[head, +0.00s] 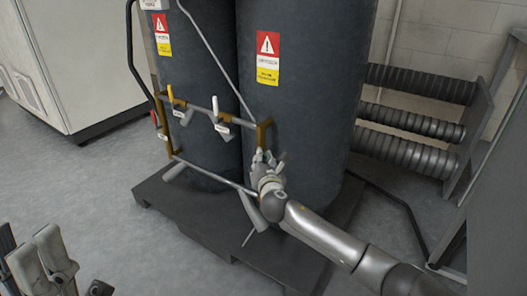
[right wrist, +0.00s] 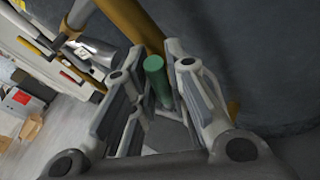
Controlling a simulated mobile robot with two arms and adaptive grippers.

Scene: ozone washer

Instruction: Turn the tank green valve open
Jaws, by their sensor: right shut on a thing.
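The green valve handle (right wrist: 155,78) shows in the right wrist view as a short green bar standing between the fingers of my right gripper (right wrist: 150,100). The fingers are closed around it. In the head view my right gripper (head: 266,160) is at the right end of the brass and grey pipework, in front of the right dark tank (head: 295,110). There the gripper hides the green handle. My left gripper (head: 38,262) is partly in view at the lower left, away from the tanks; its jaw opening is unclear.
A yellow-handled valve (head: 171,94), a white-handled valve (head: 216,106) and a red handle (head: 154,118) sit left along the pipework. The tanks stand on a dark pallet (head: 205,215). Ribbed horizontal pipes (head: 410,118) are at the right. Open floor (head: 85,190) lies left.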

